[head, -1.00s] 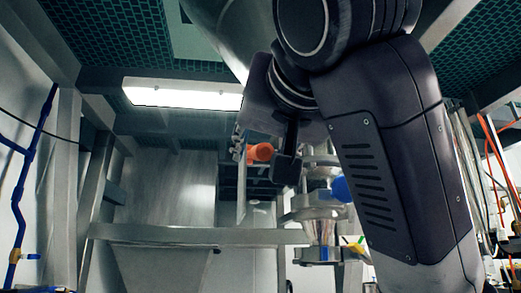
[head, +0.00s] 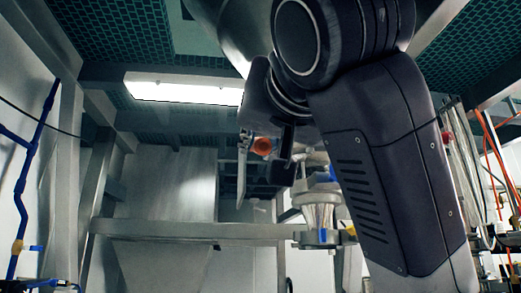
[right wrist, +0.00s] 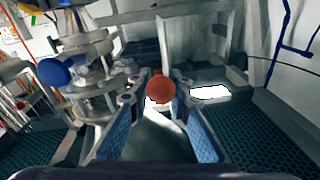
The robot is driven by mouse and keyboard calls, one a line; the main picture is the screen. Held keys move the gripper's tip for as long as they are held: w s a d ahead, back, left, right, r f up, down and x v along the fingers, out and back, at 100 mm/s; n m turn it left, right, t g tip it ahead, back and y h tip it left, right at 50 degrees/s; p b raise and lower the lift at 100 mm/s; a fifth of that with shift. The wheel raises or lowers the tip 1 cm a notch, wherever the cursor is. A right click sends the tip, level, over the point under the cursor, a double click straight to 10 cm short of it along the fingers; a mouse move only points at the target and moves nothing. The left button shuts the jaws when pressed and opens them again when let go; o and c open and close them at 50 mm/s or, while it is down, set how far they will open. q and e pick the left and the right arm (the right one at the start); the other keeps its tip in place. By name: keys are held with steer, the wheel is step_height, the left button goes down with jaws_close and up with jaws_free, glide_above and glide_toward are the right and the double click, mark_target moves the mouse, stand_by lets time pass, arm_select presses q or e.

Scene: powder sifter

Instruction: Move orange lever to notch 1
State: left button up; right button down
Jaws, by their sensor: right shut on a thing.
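The orange lever's round knob (head: 262,145) shows in the middle of the head view, partly hidden by my right gripper. It also shows in the right wrist view (right wrist: 160,88), between the fingertips of my right gripper (right wrist: 158,97). The two fingers with blue inner pads stand on either side of the knob and are shut on it. The lever's shaft and its notches are hidden, so I cannot tell which notch it is at. My left gripper is in neither view.
A metal valve assembly with a blue knob (right wrist: 55,71) stands close to the left of the gripper in the wrist view. In the head view, a horizontal metal beam (head: 180,230) crosses below the lever. Blue pipes (head: 30,150) run at the far left, and cables hang at the right.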

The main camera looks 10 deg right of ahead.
steer(key=f+b, duration=0.1)
steer(key=w+f+t+b, duration=0.1)
steer(key=b, duration=0.1)
steer(key=w+f+b, duration=0.1)
steer(key=shift+f+t+b, duration=0.2)
steer(key=shift+t+b, duration=0.2)
steer(key=c, duration=1.8)
jaws_free()
steer(key=shift+o, duration=0.2)
steer(key=shift+s, duration=0.15)
steer(key=v, duration=1.1)
steer(key=shift+s, duration=0.45)
